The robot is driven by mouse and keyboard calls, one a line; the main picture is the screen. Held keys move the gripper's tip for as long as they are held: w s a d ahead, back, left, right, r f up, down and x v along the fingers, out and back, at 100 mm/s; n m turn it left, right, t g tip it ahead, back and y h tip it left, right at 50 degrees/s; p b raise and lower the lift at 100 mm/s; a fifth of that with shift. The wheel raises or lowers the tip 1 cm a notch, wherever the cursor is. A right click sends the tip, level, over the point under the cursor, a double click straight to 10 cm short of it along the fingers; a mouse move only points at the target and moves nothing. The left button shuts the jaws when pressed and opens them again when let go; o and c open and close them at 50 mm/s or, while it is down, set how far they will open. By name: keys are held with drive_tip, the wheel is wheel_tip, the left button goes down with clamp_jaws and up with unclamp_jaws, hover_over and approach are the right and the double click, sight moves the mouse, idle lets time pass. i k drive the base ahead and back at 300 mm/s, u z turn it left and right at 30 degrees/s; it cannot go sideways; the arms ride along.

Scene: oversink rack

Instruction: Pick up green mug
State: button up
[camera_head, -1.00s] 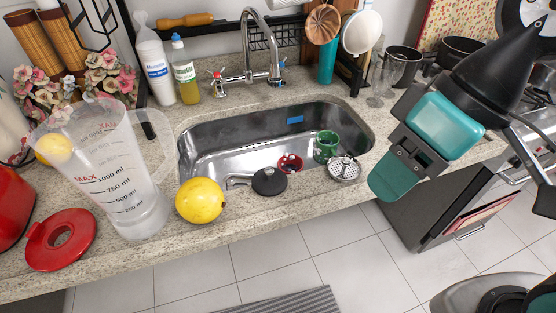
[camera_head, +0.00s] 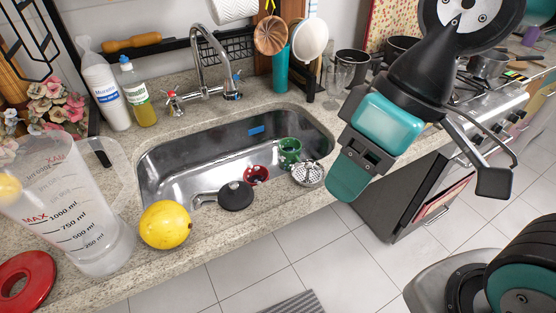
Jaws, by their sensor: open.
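The green mug (camera_head: 289,148) is small and stands inside the metal sink (camera_head: 172,172), near its right end. Its inside is partly visible from above, and its lower part is partly hidden. My gripper (camera_head: 350,174) is open, with teal and black parts, at the right of the picture. In the picture it is to the right of the mug and slightly lower, apart from it. Nothing shows in its grip.
A red cup (camera_head: 256,174), a black-lidded pan (camera_head: 236,196) and a metal strainer (camera_head: 308,174) are near the mug. A yellow fruit (camera_head: 166,224) and a clear measuring jug (camera_head: 70,215) stand on the counter. The faucet (camera_head: 208,60) rises behind the sink.

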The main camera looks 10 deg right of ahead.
sight(290, 148)
drive_tip(key=k, duration=1.25)
drive_tip(key=u, duration=0.8)
drive_tip(key=i, duration=1.1)
drive_tip(key=z, duration=0.25)
drive_tip(key=i, duration=0.65)
drive_tip(key=z, duration=0.85)
drive_tip(key=i, duration=0.3)
drive_tip(key=z, duration=0.3)
